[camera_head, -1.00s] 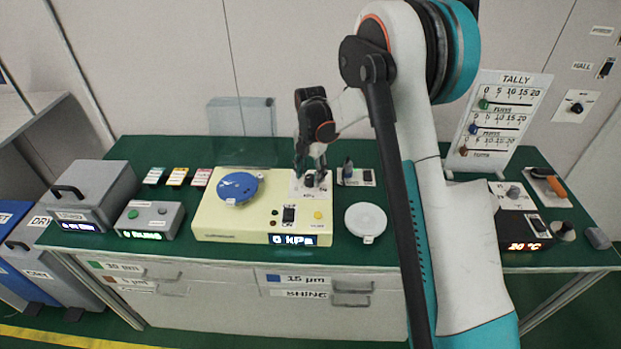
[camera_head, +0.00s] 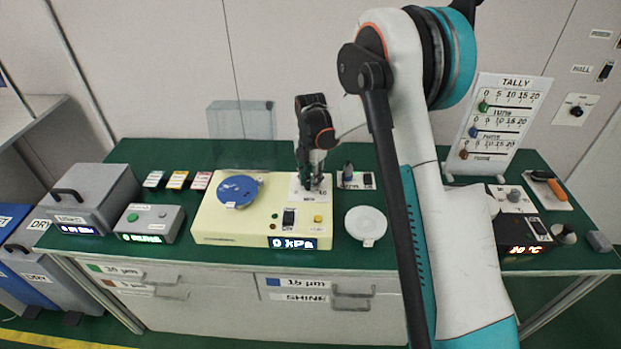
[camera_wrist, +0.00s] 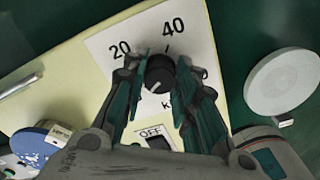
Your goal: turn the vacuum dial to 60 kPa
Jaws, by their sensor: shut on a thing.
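The cream vacuum unit (camera_head: 215,222) sits on the green bench, and its display (camera_head: 292,243) reads 0 kPa. The black vacuum dial (camera_wrist: 159,75) is on a white scale plate (camera_wrist: 195,38) where 20 and 40 can be read. My gripper (camera_head: 309,183) points down at the dial. In the wrist view my gripper (camera_wrist: 158,82) has one finger on each side of the dial, shut on it. The dial's light mark points to the lower left. The 60 is hard to make out. A switch marked OFF (camera_wrist: 155,139) lies just below the dial.
A blue disc (camera_head: 238,190) lies on the unit's left. A white round lid (camera_head: 366,222) lies right of the unit. A small device (camera_head: 355,178) stands behind. The tally board (camera_head: 497,112) stands at the back right.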

